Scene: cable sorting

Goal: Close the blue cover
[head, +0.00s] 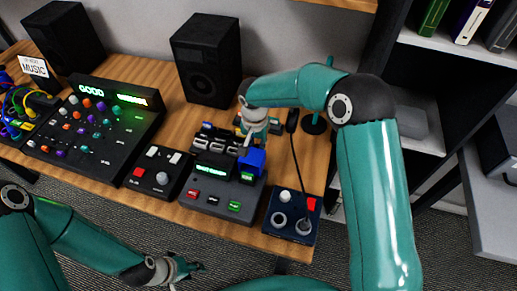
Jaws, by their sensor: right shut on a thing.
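The blue cover (252,161) is a small bright blue flap at the right side of a dark box (217,180) with a lit green display. It appears raised rather than flat. My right gripper (248,143) reaches down from above at the cover's top edge and is shut on it; the fingertips are small and partly hidden. My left gripper (187,268) hangs low in front of the table, away from the box. It is too small and dark to tell whether it is open or shut.
A joystick box (290,217) stands just right of the dark box, with a cable rising behind it. A button box (157,168) and a mixer (93,120) stand to the left. Speakers (206,60) line the back. A shelf (440,140) is at the right.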

